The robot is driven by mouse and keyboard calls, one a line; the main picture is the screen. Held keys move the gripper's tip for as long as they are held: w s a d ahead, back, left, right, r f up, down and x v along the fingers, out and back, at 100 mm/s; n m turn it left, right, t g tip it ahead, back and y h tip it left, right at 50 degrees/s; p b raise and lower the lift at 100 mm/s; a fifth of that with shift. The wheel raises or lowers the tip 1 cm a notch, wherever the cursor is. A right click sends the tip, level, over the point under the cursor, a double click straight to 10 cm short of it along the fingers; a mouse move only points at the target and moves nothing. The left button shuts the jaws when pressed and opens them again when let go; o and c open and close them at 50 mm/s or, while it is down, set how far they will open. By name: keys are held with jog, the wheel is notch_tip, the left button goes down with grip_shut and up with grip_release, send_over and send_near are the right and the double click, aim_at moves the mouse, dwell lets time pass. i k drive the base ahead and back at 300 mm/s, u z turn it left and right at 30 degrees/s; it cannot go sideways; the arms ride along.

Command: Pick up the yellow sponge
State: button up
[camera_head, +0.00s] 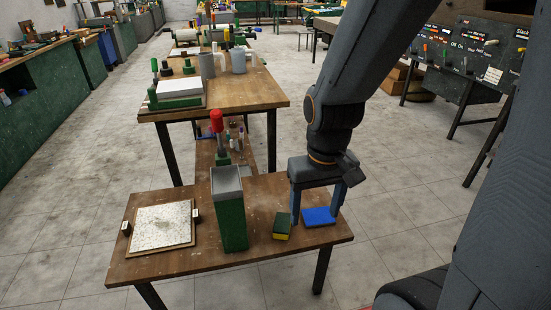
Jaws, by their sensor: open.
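The yellow sponge (282,228), with a dark green top and a yellow lower edge, lies on the front wooden table (175,264), just right of a tall green container. My gripper (316,216) points down over the table's right part, its fingers wide apart and open. The left finger comes down close to the right side of the sponge; I cannot tell if they touch. The sponge is outside the fingers, to their left. A flat blue pad (319,216) lies between and below the fingers.
The tall green container (230,225) with a grey top stands left of the sponge. Left of it lies a speckled white tile (162,226) on a board, with small dark blocks beside it. A red-topped tool (216,122) stands behind. A second wooden table (262,93) is farther back.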

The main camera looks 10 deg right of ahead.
aim_at(281, 226)
jog(key=z, duration=1.45)
jog(key=k, duration=0.9)
jog(key=u, duration=1.35)
jog(key=i, duration=1)
jog(key=u, duration=0.05)
